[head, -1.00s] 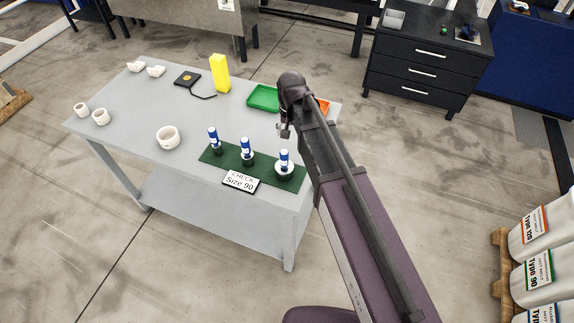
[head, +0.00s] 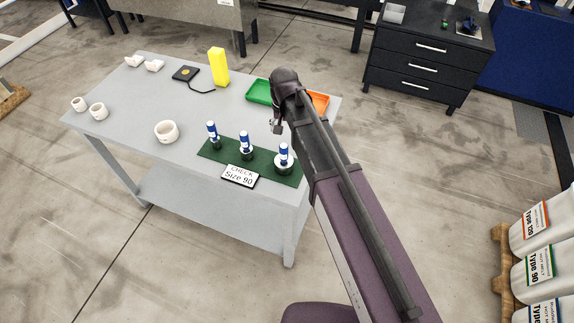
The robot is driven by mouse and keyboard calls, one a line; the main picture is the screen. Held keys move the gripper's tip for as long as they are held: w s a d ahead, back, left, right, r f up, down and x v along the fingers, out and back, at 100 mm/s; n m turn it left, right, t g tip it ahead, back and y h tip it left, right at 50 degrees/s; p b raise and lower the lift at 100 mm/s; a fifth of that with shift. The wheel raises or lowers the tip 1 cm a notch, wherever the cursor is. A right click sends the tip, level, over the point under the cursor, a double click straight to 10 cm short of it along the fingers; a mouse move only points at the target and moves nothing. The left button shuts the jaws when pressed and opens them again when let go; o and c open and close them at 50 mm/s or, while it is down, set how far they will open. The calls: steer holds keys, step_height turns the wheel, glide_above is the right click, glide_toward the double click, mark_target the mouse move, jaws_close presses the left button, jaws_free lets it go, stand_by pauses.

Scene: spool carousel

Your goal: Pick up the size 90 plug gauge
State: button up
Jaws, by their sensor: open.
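Three plug gauges with blue-and-white handles and dark bases stand upright on a green mat (head: 206,152) on the grey table. They are the left gauge (head: 212,135), the middle gauge (head: 246,146) and the right gauge (head: 284,159), whose base looks widest. A sign (head: 240,176) in front reads "CHECK Size 90". I cannot read a size on any gauge. My gripper (head: 275,126) is small in view, open and empty, above the table behind the middle and right gauges, apart from them.
A yellow block (head: 219,67), a black device (head: 186,73), a green tray (head: 258,92) and an orange tray (head: 319,102) are at the back. My arm covers the table's right edge.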

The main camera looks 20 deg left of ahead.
mark_target(284, 152)
steer(key=shift+f+b, duration=3.05)
steer(key=shift+f, duration=0.25)
steer(key=shift+s+f+b, duration=0.15)
steer(key=shift+f+b, duration=2.45)
jaws_close()
